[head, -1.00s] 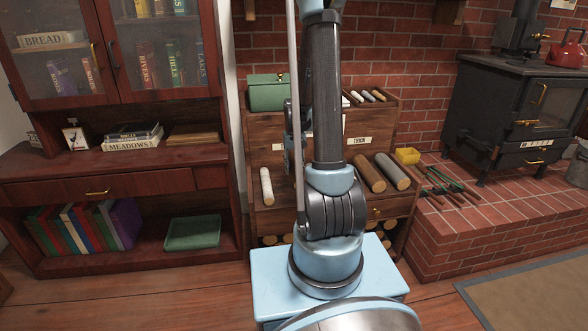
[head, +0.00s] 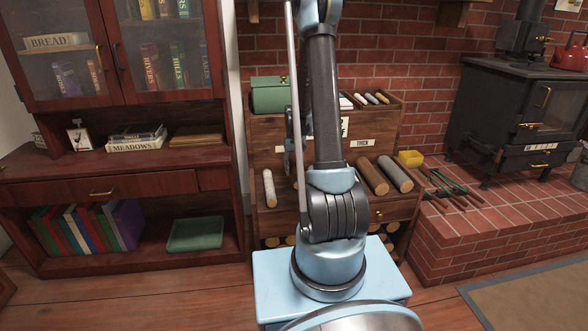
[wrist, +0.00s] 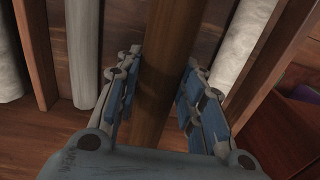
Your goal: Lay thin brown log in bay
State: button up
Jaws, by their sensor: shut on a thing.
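A thin brown log (wrist: 178,25) runs lengthwise between the fingers of my gripper (wrist: 163,68) in the wrist view. The gripper is shut on it, one blue-padded finger on each side. The log lies over a dark wooden bay, with a wooden divider (wrist: 33,50) to the left and another (wrist: 272,52) to the right. Whether it touches the bay floor I cannot tell. In the head view my arm hides the gripper and the held log.
Pale logs (wrist: 83,50) (wrist: 243,40) lie on both sides in the wrist view. The wooden rack also holds a thick brown log (head: 370,177), a grey log (head: 395,174), a white log (head: 269,188) and a green box (head: 268,96). A black stove (head: 510,110) stands right.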

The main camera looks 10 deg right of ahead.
jog(key=shift+f, duration=3.9)
jog(key=o, duration=1.3)
jog(key=shift+d+r, duration=0.15)
jog(key=shift+r, duration=5.8)
